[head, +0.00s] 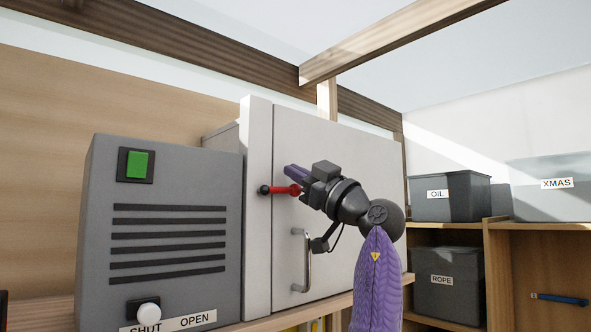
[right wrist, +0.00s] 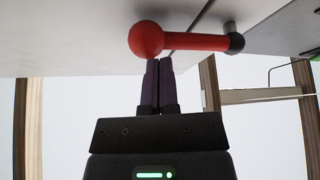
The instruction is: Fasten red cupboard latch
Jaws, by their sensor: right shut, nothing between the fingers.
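The red latch (head: 284,190) is a short red bar on the front of the white cupboard (head: 345,150). In the head view it lies about level, from a dark pivot (head: 264,189) on the left frame across the seam onto the door. In the right wrist view its red ball end (right wrist: 146,38) and bar (right wrist: 195,41) show clearly. My right gripper (head: 291,171) is shut and empty, its purple fingers just above the bar in the head view. The fingertips (right wrist: 158,63) show close to the bar, near the ball; contact is unclear. My left gripper is out of view.
A metal door handle (head: 308,262) stands below my right gripper. A grey box (head: 165,220) with a green switch (head: 137,164) and a white knob (head: 148,313) stands to the left. Labelled bins, OIL (head: 455,204), ROPE (head: 447,298) and XMAS (head: 550,198), are on the right shelves.

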